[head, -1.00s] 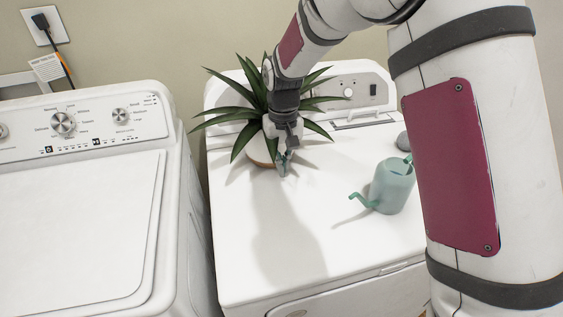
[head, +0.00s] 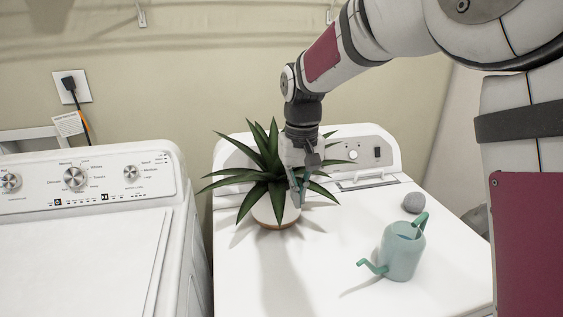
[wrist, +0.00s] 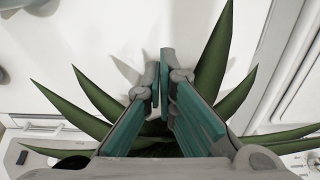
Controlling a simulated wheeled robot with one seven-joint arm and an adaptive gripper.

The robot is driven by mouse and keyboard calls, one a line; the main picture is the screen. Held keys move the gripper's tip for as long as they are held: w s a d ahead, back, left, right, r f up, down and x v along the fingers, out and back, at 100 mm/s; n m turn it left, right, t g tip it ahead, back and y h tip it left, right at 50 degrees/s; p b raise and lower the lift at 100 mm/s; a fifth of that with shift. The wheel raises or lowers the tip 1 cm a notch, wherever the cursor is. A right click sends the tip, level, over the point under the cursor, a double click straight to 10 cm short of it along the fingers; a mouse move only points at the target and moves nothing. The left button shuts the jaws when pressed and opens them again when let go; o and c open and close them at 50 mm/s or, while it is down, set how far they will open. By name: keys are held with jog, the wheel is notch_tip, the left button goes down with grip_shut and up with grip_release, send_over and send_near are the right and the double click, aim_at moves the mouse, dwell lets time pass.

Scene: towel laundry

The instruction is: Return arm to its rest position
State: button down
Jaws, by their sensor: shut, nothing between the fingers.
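My gripper (head: 298,198) is shut and empty, pointing down in front of the potted plant (head: 268,165) on the right-hand machine. Its teal-padded fingers also show in the wrist view (wrist: 162,95), close together at the tips. The plant has long dark green leaves and a white pot with a brown base; my gripper and wrist hide part of its right side. In the wrist view, leaves (wrist: 215,60) spread on both sides of the fingers. I cannot tell whether the gripper touches any leaf.
A teal watering can (head: 402,252) stands at the front right of the white right-hand machine (head: 240,275). A grey ball (head: 414,203) lies behind it. A white washer (head: 75,260) stands at left. A plug and cord (head: 70,85) are on the wall.

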jog(key=s+d+r+m+t, duration=0.1)
jog(key=s+d+r, duration=0.35)
jog(key=s, duration=0.35)
jog(key=s+d+r+t, duration=0.1)
jog(key=s+d+r, duration=0.35)
jog(key=s, duration=0.35)
jog(key=s+d+f+t, duration=0.1)
jog(key=s+d, duration=0.1)
jog(key=s, duration=0.4)
jog(key=s+d+f+m+t, duration=0.1)
jog(key=s+d+f, duration=0.1)
jog(key=s, duration=0.5)
jog(key=shift+s+d+f, duration=0.2)
jog(key=shift+d+f, duration=0.05)
jog(key=shift+d, duration=0.2)
